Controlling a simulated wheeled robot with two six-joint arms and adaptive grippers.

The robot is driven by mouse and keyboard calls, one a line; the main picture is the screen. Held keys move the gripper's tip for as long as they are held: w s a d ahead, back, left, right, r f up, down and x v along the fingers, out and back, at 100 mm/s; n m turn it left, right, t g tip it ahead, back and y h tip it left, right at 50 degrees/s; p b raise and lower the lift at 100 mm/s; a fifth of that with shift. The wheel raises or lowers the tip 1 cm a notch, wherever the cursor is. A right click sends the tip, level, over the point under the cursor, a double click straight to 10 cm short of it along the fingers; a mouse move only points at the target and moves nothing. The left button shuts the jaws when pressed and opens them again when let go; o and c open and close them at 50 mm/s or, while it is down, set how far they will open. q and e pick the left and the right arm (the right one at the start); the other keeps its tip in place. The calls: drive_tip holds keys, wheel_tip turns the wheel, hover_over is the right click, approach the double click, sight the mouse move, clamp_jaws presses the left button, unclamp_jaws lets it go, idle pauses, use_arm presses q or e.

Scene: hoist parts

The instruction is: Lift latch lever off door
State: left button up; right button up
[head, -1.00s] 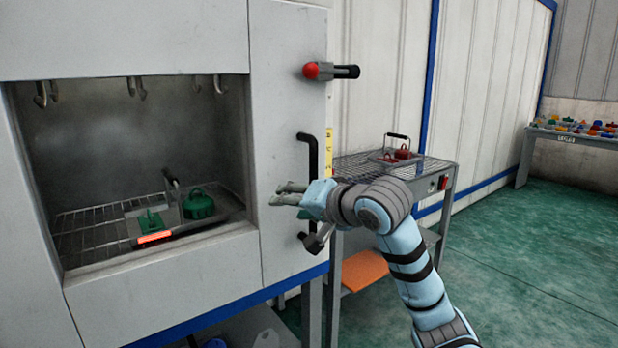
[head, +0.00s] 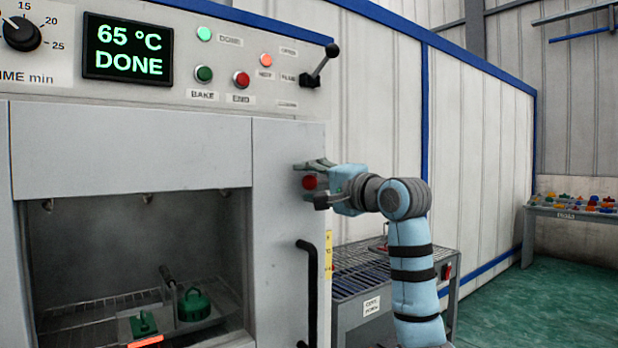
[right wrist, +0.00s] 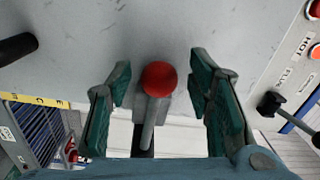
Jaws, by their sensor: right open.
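The latch lever (head: 310,182) has a red ball and sits high on the right edge of the grey oven door (head: 283,215). My right gripper (head: 312,182) is open around the lever in the head view. In the right wrist view, the red-tipped lever (right wrist: 159,79) lies between the two open green fingers of the gripper (right wrist: 160,92), with a gap on each side. Much of the lever's shaft is hidden by the gripper in the head view. My left gripper is not in view.
A black door handle (head: 308,290) stands below the lever. The panel above has a display (head: 127,50) reading 65 °C DONE and a black-knobbed lever (head: 322,68). Green parts (head: 193,304) sit inside. A wire-topped cart (head: 375,268) stands to the right.

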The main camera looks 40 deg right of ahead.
drive_tip(key=shift+w, duration=0.4)
clamp_jaws()
